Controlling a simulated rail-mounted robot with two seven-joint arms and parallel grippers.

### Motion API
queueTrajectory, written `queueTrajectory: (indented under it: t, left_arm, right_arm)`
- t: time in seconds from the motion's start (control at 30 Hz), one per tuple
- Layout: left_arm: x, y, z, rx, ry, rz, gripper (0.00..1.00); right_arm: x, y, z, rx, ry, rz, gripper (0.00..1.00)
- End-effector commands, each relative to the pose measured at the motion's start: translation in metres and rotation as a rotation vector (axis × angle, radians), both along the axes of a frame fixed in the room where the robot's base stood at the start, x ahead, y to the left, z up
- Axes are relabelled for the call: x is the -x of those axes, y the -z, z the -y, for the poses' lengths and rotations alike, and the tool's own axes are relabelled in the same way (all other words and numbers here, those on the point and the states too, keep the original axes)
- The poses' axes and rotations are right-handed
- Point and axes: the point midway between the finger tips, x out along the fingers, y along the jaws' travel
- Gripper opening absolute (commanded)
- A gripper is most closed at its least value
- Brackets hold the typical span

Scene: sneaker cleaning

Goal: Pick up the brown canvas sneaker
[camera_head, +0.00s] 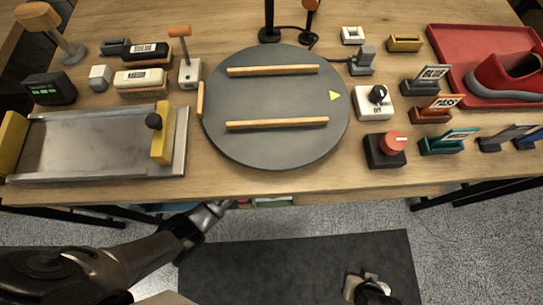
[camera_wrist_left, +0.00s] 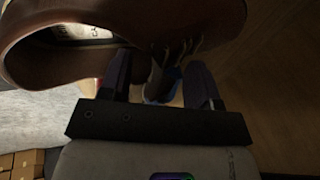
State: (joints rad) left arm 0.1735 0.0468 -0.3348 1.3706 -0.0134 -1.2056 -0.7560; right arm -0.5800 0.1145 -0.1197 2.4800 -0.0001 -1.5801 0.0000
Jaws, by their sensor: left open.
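The brown sneaker (camera_wrist_left: 165,18) fills the top of the left wrist view, with its opening and pale inner label on the left and its laces near the middle. My left gripper (camera_wrist_left: 160,75) is open, its two dark fingers reaching up to the sneaker's near side around the laces. I cannot tell whether they touch it. In the head view my left gripper (camera_head: 226,204) is at the table's front edge, partly hidden, and the brown sneaker is not visible there. My right gripper (camera_head: 368,286) seems to be at the bottom right, above the dark mat; its jaws are unclear.
The wooden table (camera_head: 230,184) holds a round grey turntable (camera_head: 275,100), a metal tray (camera_head: 90,145), brushes and labelled blocks. Small red and blue things show behind the fingers in the wrist view.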

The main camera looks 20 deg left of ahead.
Motion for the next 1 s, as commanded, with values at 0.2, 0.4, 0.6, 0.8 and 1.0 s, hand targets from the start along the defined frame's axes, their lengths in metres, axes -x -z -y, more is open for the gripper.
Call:
queueTrajectory:
  t: [0.2, 0.4, 0.6, 0.8, 1.0]
  left_arm:
    - [-0.0027, 0.0079, -0.0003, -0.001, 0.0, 0.0, 0.57]
    - [-0.0027, 0.0077, -0.0004, -0.001, 0.0, 0.0, 0.47]
    - [-0.0026, 0.0078, -0.0003, -0.001, 0.0, 0.0, 0.28]
    - [-0.0023, 0.0081, -0.0003, 0.0, 0.0, -0.001, 0.09]
    - [-0.0015, 0.0091, -0.0005, 0.0, -0.001, -0.004, 0.0]
  right_arm:
    - [-0.0001, 0.0061, 0.0, 0.0, 0.0, 0.0, 0.44]
    - [0.0, 0.0058, 0.0007, 0.003, -0.002, 0.0, 0.44]
    - [0.0, 0.0058, 0.0023, 0.008, -0.006, 0.0, 0.44]
    - [0.0001, 0.0059, 0.0027, 0.01, -0.007, 0.0, 0.44]
    - [0.0, 0.0059, 0.0024, 0.009, -0.007, 0.0, 0.44]
